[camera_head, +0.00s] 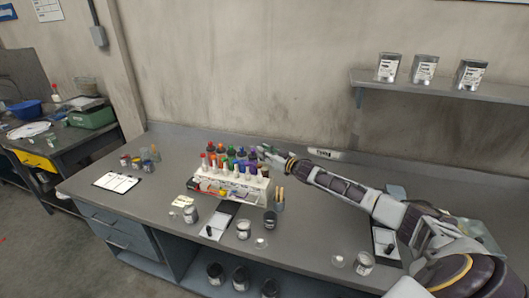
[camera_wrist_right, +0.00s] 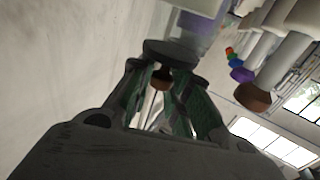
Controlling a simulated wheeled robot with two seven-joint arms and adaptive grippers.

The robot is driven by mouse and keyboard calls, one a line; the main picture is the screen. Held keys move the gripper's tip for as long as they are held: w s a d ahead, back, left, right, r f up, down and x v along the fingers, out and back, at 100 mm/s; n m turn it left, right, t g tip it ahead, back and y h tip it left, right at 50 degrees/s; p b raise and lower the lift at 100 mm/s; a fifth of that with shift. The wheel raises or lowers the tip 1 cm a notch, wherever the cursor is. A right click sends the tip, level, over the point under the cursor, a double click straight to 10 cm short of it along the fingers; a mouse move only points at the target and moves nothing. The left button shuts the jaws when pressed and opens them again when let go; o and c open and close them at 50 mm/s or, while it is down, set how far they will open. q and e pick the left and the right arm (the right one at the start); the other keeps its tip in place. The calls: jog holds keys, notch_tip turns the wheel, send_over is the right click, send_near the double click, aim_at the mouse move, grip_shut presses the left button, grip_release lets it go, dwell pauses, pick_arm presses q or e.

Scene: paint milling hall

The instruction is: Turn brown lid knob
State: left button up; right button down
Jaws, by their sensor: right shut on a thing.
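In the right wrist view, a small brown knob (camera_wrist_right: 161,80) sits between the fingers of my right gripper (camera_wrist_right: 163,92), below a dark round lid (camera_wrist_right: 170,52). A translucent purple-grey container (camera_wrist_right: 200,35) is behind that lid. The fingers are closed in on the knob and partly cover it. In the head view, my right gripper (camera_head: 270,156) reaches from the right to the right end of the rear row of coloured bottles (camera_head: 240,152); the knob is too small to make out there. My left gripper is not in view.
A white rack (camera_head: 228,190) holds bottles with coloured caps, close in front of my right gripper. In the wrist view, a brown-capped bottle (camera_wrist_right: 252,97) hangs close to the right.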

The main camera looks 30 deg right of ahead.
jog(key=shift+d+r+n+g+y, duration=0.15)
jog(key=shift+n+g+y, duration=0.35)
jog(key=shift+n+y, duration=0.65)
jog(key=shift+n+g+y, duration=0.55)
jog(key=shift+g+y, duration=0.05)
jog(key=shift+y, duration=0.75)
jog(key=shift+b, duration=0.35)
jog(key=shift+n+g+y+b, duration=1.3)
jog(key=shift+n+y+b, duration=0.1)
jog(key=shift+y+b, duration=0.3)
jog(key=c, duration=1.6)
grip_release()
